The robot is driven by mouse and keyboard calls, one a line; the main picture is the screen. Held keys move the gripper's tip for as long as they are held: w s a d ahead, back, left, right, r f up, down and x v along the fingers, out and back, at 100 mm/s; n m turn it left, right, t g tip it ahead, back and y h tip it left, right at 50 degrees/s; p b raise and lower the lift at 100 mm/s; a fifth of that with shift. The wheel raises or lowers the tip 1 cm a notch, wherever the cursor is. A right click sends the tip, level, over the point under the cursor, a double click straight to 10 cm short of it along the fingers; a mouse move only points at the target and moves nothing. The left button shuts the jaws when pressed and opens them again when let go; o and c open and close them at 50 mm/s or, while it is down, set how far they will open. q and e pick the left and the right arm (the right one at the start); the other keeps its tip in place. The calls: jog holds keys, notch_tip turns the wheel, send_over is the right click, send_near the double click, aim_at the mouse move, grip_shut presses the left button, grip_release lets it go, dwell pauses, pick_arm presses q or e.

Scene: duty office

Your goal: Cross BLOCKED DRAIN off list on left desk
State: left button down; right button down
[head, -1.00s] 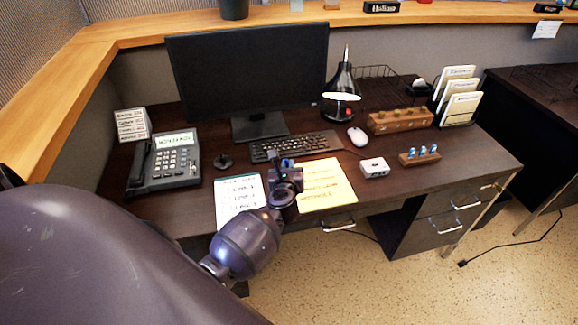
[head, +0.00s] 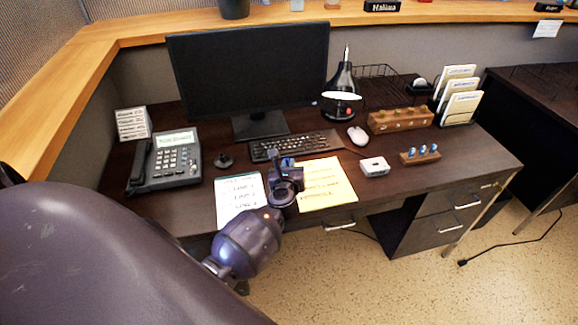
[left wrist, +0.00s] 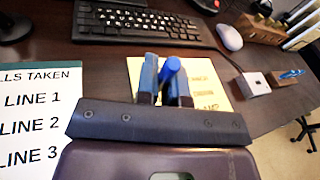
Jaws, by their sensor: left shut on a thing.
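The yellow list sheet (head: 328,184) lies on the dark desk in front of the keyboard, with several handwritten lines too small to read in the head view. My left gripper (head: 286,164) is over the sheet's left edge. In the left wrist view, the left gripper (left wrist: 168,78) is shut on a blue pen (left wrist: 173,66) held between its two fingers. The yellow sheet (left wrist: 215,88) shows behind the fingers, which hide much of its writing. I cannot tell whether the pen touches the paper. My right gripper is not in view.
A white "calls taken" sheet (head: 238,196) lies left of the gripper. A telephone (head: 172,162), keyboard (head: 296,145), mouse (head: 357,136), small white box (head: 374,167) and wooden holder with blue items (head: 420,155) stand around. A black lamp (head: 342,95) stands behind.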

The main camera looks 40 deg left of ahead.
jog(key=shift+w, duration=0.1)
pick_arm(q)
jog(key=shift+f, duration=0.1)
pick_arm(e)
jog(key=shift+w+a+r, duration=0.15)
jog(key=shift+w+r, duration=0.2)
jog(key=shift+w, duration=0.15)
pick_arm(q)
jog(key=shift+f, duration=0.1)
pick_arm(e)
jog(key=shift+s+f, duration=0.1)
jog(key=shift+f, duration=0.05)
pick_arm(q)
jog(key=shift+f, duration=0.1)
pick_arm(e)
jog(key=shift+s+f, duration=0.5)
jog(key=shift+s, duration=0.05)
pick_arm(q)
jog(key=shift+b, duration=0.3)
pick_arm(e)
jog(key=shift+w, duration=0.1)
pick_arm(q)
jog(key=shift+f, duration=0.1)
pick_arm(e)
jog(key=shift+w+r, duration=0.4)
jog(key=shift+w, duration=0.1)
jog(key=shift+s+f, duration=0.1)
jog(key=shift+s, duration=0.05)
